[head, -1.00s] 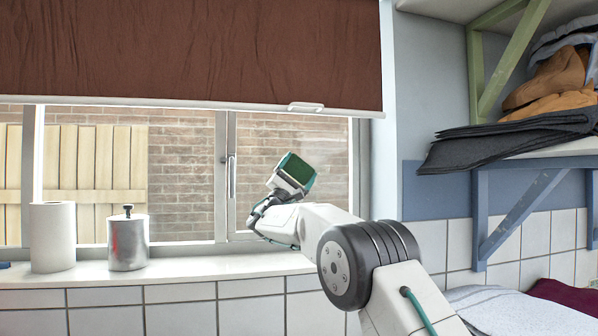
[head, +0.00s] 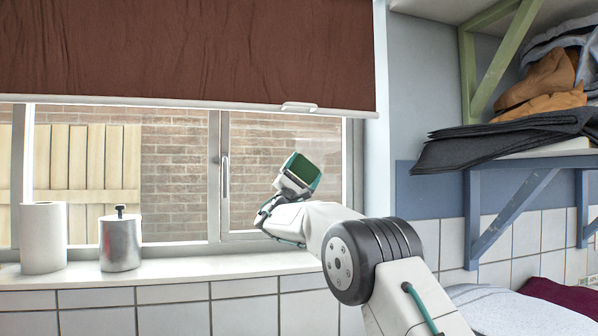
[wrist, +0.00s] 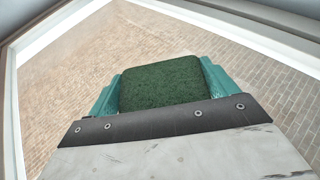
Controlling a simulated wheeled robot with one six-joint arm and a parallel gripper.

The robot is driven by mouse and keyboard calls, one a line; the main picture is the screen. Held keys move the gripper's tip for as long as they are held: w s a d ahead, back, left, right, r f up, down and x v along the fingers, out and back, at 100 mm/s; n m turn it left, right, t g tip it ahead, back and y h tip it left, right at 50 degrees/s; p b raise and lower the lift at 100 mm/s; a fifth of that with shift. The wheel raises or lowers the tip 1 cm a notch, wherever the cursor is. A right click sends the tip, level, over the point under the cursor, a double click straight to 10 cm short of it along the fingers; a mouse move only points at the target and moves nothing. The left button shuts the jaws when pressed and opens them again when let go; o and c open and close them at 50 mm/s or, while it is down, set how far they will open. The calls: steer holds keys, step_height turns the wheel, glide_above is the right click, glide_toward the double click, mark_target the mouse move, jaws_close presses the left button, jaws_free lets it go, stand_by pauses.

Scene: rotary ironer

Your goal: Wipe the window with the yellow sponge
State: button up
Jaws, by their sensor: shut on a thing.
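My gripper (head: 297,177) is shut on a sponge (head: 303,168) in front of the right window pane (head: 265,140). In the wrist view the sponge (wrist: 162,82) sits between two teal fingers and shows a dark green, rough face; no yellow is visible. The window (head: 214,200) has light frames, with a brick wall and wooden fence behind the glass. In the wrist view the pane (wrist: 60,90) fills most of the background. I cannot tell whether the sponge touches the glass.
A red-brown blind (head: 190,50) covers the window's top. A paper roll (head: 43,240) and a metal canister (head: 120,243) stand on the sill (head: 200,265) at left. A bracketed shelf (head: 545,160) with folded cloths is at right. The sill's middle is clear.

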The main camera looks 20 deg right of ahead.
mark_target(291, 171)
steer(key=shift+w+d+f, duration=0.1)
steer(key=shift+w+d, duration=0.05)
steer(key=shift+d, duration=3.9)
steer(key=shift+a, duration=0.1)
steer(key=shift+a, duration=6)
steer(key=shift+d, duration=0.15)
